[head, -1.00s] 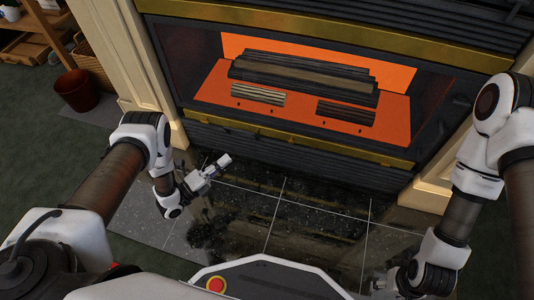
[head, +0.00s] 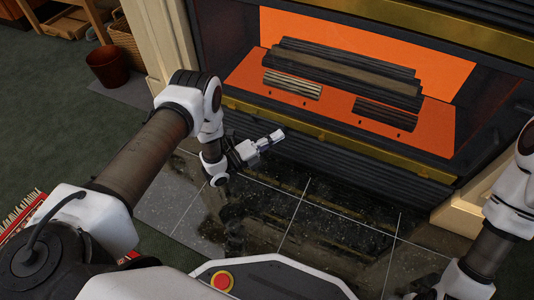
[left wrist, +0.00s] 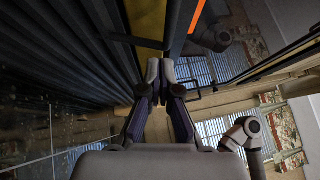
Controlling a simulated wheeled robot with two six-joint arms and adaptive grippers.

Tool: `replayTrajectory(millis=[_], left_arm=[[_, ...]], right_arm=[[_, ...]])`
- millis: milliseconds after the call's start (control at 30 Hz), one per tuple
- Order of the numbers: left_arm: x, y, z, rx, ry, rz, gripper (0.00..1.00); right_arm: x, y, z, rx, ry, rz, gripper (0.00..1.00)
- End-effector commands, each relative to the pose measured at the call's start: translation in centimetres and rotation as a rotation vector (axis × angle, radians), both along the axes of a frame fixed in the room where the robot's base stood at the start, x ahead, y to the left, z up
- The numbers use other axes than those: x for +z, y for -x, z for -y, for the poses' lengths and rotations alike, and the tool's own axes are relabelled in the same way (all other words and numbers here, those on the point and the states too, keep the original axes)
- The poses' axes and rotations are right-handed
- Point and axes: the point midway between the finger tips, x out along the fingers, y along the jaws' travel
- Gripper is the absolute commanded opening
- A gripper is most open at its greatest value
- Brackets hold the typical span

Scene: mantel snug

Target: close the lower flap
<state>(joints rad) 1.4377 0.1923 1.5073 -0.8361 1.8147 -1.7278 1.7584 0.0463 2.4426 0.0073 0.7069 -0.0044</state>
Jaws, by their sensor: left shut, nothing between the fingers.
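The lower flap (head: 345,168) is the dark slatted panel under the brass strip at the bottom of the fireplace. How far it stands out cannot be told from the head view. My left gripper (head: 277,136) is in front of the flap's left part, just below the brass strip. In the left wrist view its fingertips (left wrist: 160,70) are together and empty, with dark slats (left wrist: 70,75) along the left and brass beyond the tips. Whether they touch the flap is unclear. My right arm enters at the lower right, and its gripper is out of the picture.
The fireplace opening (head: 340,85) with logs lies above the brass strip (head: 310,130). Shiny black hearth tiles (head: 335,225) lie below, clear in the middle. Pale surround posts (head: 165,40) stand either side. A brown pot (head: 107,66) and a basket stand at the left.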

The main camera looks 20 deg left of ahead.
Motion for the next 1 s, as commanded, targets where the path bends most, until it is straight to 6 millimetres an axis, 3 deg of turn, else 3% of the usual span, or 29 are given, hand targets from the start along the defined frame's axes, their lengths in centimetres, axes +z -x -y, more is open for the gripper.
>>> replayTrajectory(millis=[367,633,1000], left_arm=[[0.3,-0.8,-0.2,0.0,0.001,-0.001,0.0],[1.3,-2.4,-0.3,0.001,-0.005,-0.098,0.0],[1.1,-2.9,-0.4,0.006,-0.004,-0.103,0.0]], right_arm=[[-0.5,-0.3,0.0,0.004,0.001,0.007,0.58],[2.1,0.4,0.0,-0.006,-0.003,-0.01,0.58],[1.7,0.5,0.0,-0.007,-0.003,-0.013,0.58]])
